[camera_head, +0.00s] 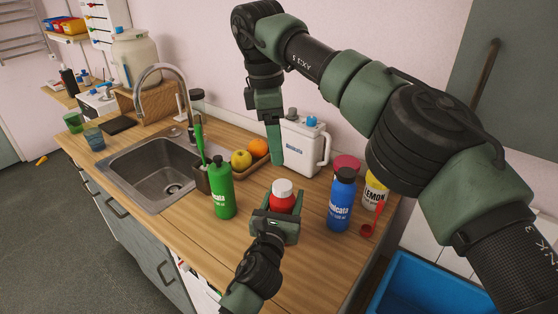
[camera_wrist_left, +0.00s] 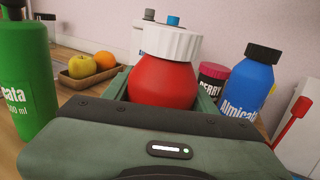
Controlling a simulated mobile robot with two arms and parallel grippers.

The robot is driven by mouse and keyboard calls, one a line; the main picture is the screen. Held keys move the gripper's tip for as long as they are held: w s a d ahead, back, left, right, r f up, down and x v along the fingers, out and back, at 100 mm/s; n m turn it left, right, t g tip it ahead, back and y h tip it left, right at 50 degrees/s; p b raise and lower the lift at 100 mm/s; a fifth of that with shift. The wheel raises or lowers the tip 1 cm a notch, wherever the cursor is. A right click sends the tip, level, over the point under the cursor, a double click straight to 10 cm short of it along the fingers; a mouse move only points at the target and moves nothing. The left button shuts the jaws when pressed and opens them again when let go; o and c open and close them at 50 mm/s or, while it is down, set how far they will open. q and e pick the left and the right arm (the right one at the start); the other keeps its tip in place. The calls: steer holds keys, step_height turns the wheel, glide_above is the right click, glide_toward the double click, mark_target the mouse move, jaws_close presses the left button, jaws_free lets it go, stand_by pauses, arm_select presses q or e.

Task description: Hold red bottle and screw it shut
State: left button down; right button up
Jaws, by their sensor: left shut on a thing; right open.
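The red bottle (camera_head: 283,204) stands upright on the wooden counter with a white ribbed cap (camera_head: 282,187) on its top. I cannot tell how tightly the cap sits. My left gripper (camera_head: 277,226) is shut around the bottle's body, its jaws on either side. In the left wrist view the bottle (camera_wrist_left: 163,84) shows close up, its lower part hidden behind the gripper body, with the cap (camera_wrist_left: 170,42) above. My right gripper (camera_head: 275,146) is open and empty, pointing down above and behind the bottle, clear of the cap.
A green bottle (camera_head: 221,193) stands left of the red one and a blue bottle (camera_head: 341,205) right of it. The sink (camera_head: 150,172) is at left.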

steer(key=shift+r, duration=0.8)
arm_select(q)
steer(key=shift+c, duration=2)
jaws_free()
steer(key=v, duration=0.8)
steer(key=shift+b, duration=0.3)
arm_select(e)
steer(key=shift+f, duration=0.35)
